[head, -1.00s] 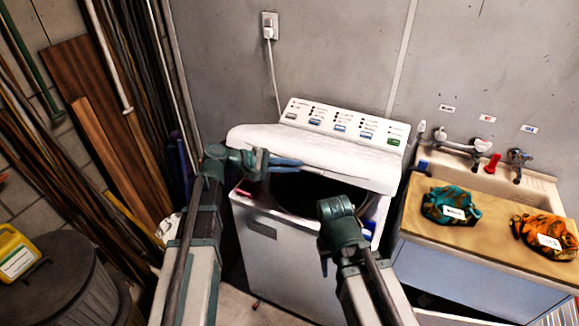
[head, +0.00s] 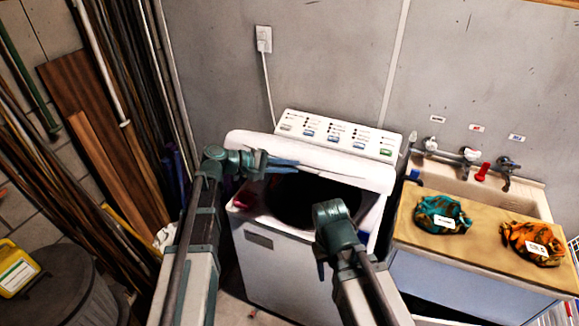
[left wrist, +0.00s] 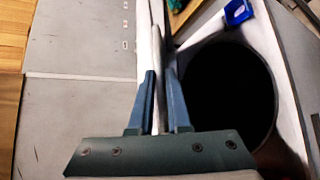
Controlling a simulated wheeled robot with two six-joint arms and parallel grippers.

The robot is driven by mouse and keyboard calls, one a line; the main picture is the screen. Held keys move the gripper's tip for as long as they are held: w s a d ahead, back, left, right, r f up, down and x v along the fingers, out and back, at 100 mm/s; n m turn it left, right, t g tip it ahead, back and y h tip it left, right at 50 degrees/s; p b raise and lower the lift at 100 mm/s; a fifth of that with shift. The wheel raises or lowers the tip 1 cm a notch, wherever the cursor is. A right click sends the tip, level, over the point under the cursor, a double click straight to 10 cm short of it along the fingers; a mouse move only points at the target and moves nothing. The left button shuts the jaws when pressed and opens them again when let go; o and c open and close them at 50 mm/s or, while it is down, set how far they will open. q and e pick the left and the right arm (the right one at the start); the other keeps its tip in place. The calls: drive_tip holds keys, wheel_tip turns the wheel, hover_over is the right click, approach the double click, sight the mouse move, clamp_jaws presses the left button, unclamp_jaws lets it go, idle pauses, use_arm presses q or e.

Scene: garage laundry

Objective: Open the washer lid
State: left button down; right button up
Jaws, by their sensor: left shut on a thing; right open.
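The white washer (head: 285,265) stands in the middle of the head view. Its lid (head: 330,165) is tilted up, with its front edge raised, and the dark round tub opening (head: 290,200) shows below it. My left gripper (head: 288,163) is at the lid's left front edge, and in the left wrist view its blue fingers (left wrist: 158,105) are shut on the thin lid edge. The tub opening also shows in the left wrist view (left wrist: 220,95). My right gripper (head: 321,270) is low in front of the washer, open, with most of its jaws hidden behind my arm.
A control panel (head: 335,135) runs along the washer's back. To the right stands a sink (head: 480,185) with a wooden counter (head: 480,245) holding a teal cloth (head: 442,214) and an orange cloth (head: 531,243). Planks (head: 105,150) lean at left near a dark bin (head: 65,290).

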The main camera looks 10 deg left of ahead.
use_arm(q)
drive_tip(key=c, duration=0.9)
unclamp_jaws()
drive_tip(key=shift+w, duration=0.1)
drive_tip(key=p+v, duration=0.4)
drive_tip(key=v, duration=1)
drive_tip(key=shift+f+p, duration=0.15)
drive_tip(key=shift+p, duration=0.15)
drive_tip(key=shift+d, duration=0.1)
